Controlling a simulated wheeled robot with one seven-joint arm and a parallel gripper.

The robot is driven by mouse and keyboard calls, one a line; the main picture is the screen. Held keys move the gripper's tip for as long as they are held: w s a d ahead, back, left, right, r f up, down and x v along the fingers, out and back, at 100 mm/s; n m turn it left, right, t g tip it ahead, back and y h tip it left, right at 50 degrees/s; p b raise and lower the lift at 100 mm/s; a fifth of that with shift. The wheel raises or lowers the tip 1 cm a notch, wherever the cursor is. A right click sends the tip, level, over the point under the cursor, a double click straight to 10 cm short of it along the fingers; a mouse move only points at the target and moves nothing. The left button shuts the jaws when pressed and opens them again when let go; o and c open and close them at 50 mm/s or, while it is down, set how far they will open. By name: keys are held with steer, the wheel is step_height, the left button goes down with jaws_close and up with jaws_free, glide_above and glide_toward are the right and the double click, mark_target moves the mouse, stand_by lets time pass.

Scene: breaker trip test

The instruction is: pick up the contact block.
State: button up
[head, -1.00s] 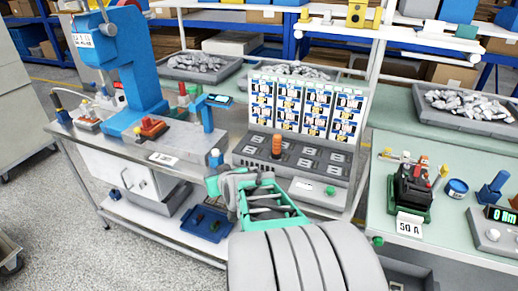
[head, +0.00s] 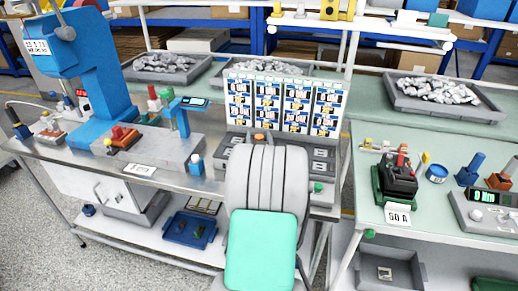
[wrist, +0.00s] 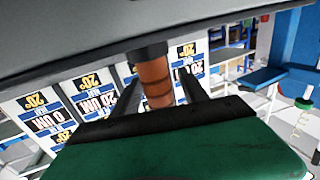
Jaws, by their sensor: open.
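An orange-brown ribbed cylinder (wrist: 154,80) with a dark end shows in the wrist view; it may be the contact block, but no label confirms this. In the head view only its orange top (head: 261,137) shows above my arm, at the dark socket panel in front of the label board. My gripper (wrist: 160,74) is open, with one dark finger on each side of the cylinder. I cannot tell whether either finger touches it. In the head view my arm hides the gripper and much of the panel.
The label board (head: 284,101) stands close behind. A blue press (head: 90,80) is at the left, with a small blue post (head: 181,118) between it and the panel. A breaker unit marked 50 A (head: 396,180) sits on the right bench. A blue tray (head: 190,230) lies on the lower shelf.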

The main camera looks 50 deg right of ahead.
steer(key=shift+c, duration=0.4)
jaws_close()
stand_by(0.9)
steer(key=shift+r, duration=0.1)
